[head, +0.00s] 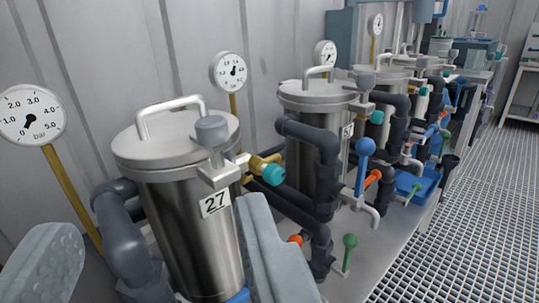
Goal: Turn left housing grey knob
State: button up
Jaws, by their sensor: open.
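The left housing (185,225) is an upright steel cylinder with a lid, a white lid handle and a label reading 27. Its grey knob (212,130) sits on a pale metal bracket at the lid's front right edge. My gripper (158,217) is open and empty, with one pale finger at the lower left and the other at the lower middle. In the picture the fingers lie on either side of the housing's lower body, below the knob. Neither finger touches the knob.
A teal knob (273,174) on a yellow fitting is right of the label. Dark pipes (125,245) flank the housing. A second housing (312,165) and more stand behind. Blue (365,147) and green (350,241) levers rise at right. A gauge (31,115) stands left. Grating floor lies right.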

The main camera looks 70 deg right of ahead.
aim_at(211, 137)
jog(key=shift+m+g+h, duration=0.3)
jog(key=shift+m+g, duration=0.1)
jog(key=shift+g, duration=0.5)
jog(key=f+x, duration=0.1)
jog(key=x, duration=0.5)
jog(key=f+x, duration=0.1)
jog(key=x, duration=0.6)
jog(key=f+x, duration=0.1)
jog(key=x, duration=0.5)
jog(key=shift+w+d, duration=0.15)
jog(key=shift+d, duration=0.1)
jog(key=c, duration=1)
